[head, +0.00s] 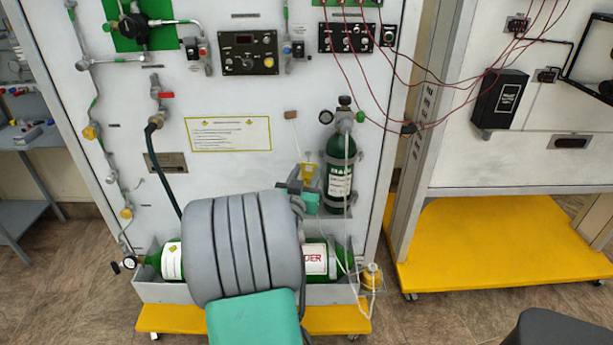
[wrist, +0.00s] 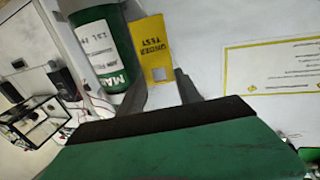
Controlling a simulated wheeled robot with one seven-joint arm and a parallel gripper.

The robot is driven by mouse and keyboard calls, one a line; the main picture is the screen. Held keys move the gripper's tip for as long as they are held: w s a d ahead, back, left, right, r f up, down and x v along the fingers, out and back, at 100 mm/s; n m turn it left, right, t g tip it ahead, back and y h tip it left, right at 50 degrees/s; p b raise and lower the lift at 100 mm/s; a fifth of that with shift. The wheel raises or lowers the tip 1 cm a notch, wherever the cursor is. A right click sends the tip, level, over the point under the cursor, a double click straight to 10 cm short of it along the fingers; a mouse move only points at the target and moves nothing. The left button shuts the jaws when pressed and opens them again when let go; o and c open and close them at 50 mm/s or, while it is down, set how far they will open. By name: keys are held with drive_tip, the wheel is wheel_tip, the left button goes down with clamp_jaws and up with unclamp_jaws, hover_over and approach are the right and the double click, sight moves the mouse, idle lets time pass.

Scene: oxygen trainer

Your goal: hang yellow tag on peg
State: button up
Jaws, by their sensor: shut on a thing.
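The yellow tag (head: 307,173) is in front of the white panel, left of the small green cylinder (head: 340,170). My gripper (head: 301,187) is shut on the tag's lower part. A thin pale cord runs up from the tag to a small brown peg (head: 291,115) on the panel; I cannot tell whether it is looped over it. In the wrist view the tag (wrist: 152,50) reads "UNDER TEST" and shows beyond the fingers (wrist: 163,92), beside the green cylinder (wrist: 106,45). The grip contact is partly hidden.
A large green cylinder (head: 317,258) lies in a grey trough behind my arm. A printed notice (head: 228,134) is on the panel left of the peg. Red wires (head: 400,80) cross at upper right.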

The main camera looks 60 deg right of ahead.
sight(304, 170)
drive_tip(key=shift+w+d+f+p, duration=0.1)
drive_tip(key=shift+w+d+p, duration=0.25)
drive_tip(key=shift+d, duration=0.45)
drive_tip(key=shift+w+d+f+p, duration=0.1)
drive_tip(key=shift+w+d, duration=0.35)
drive_tip(key=shift+d, duration=0.35)
drive_tip(key=shift+w+d+p, duration=0.25)
drive_tip(key=shift+w+d, duration=0.15)
drive_tip(key=shift+d, duration=0.4)
drive_tip(key=shift+w+d+f+b, duration=0.15)
drive_tip(key=shift+d+f+b, duration=0.05)
drive_tip(key=shift+f+b, duration=0.2)
drive_tip(key=shift+w+d+f+b, duration=0.15)
drive_tip(key=shift+d+b, duration=0.2)
drive_tip(key=shift+b, duration=0.3)
drive_tip(key=o, duration=1.4)
